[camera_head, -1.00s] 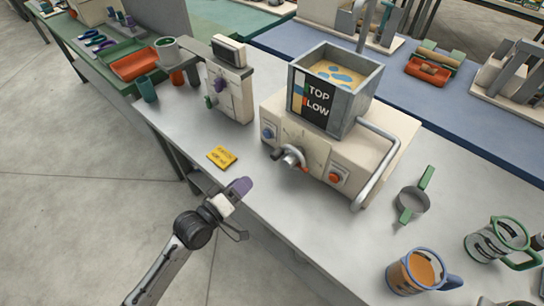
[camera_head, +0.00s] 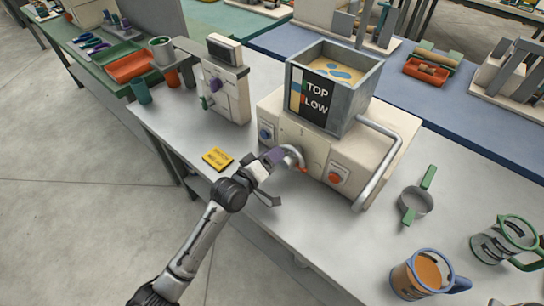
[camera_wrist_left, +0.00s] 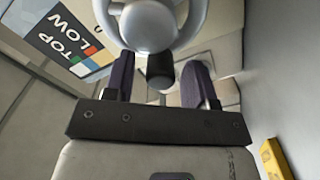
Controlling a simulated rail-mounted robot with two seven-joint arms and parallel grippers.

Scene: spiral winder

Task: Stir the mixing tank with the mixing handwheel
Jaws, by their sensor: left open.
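The mixing tank (camera_head: 348,108) is a grey square bin with a yellow and blue patterned content and a "TOP LOW" panel. It sits on a cream machine. The mixing handwheel (camera_head: 297,152) is on the machine's front, partly hidden by my left gripper (camera_head: 278,157). In the left wrist view, the grey wheel (camera_wrist_left: 150,22) fills the top, and its dark handle knob (camera_wrist_left: 160,70) shows between the purple fingers of my left gripper (camera_wrist_left: 160,88). The fingers are open, with gaps on both sides of the knob. My right gripper is not in view.
A blue button (camera_head: 265,134) and an orange button (camera_head: 337,175) flank the wheel. A curved metal pipe (camera_head: 383,165) runs down the machine's right side. A yellow card (camera_head: 217,159) lies left. A strainer (camera_head: 416,205) and a blue-rimmed jug (camera_head: 420,272) stand right.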

